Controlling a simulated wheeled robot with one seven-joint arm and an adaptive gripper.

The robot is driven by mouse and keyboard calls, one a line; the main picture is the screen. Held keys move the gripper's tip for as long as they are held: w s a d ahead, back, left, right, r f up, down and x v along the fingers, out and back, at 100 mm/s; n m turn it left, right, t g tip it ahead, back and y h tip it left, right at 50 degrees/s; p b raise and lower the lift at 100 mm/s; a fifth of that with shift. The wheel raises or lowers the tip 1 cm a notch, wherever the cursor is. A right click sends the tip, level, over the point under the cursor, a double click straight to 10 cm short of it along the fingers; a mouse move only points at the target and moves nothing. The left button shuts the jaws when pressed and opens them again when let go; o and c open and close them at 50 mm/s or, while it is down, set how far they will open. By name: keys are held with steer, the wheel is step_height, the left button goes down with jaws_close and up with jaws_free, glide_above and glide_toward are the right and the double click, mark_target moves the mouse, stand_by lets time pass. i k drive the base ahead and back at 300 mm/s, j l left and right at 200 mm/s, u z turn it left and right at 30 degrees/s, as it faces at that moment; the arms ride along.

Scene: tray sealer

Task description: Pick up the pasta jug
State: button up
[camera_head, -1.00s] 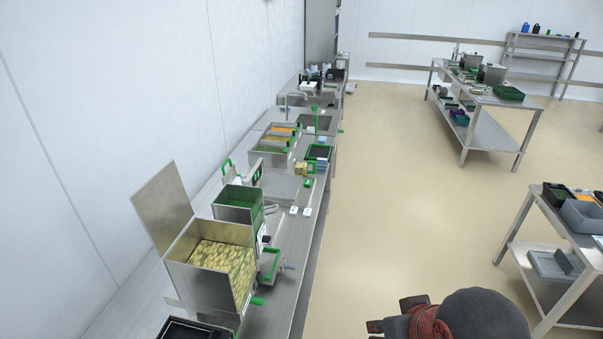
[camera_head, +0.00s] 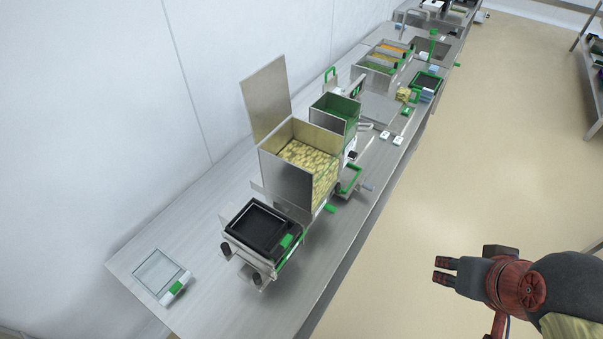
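No separate jug can be made out for certain. Yellow pasta-like pieces fill an open metal bin (camera_head: 286,183) on the long bench, its lid raised. A smaller green-lined container (camera_head: 336,113) stands behind the bin; its contents do not show. My gripper (camera_head: 438,270) is over the floor at the lower right, well away from the bench. Its two dark fingers point left with a gap between them and nothing held.
A black tray in a holder (camera_head: 262,228) sits in front of the bin, and a clear-topped scale-like device (camera_head: 160,274) lies at the bench's near end. Several containers (camera_head: 385,58) stand farther along. The floor (camera_head: 450,180) right of the bench is clear.

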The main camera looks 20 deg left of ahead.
mark_target(405, 89)
steer(key=i+l+z, duration=0.2)
steer(key=i+l, duration=0.15)
steer(key=i, duration=1.25)
steer(key=i+z, duration=0.25)
steer(key=i, duration=1.35)
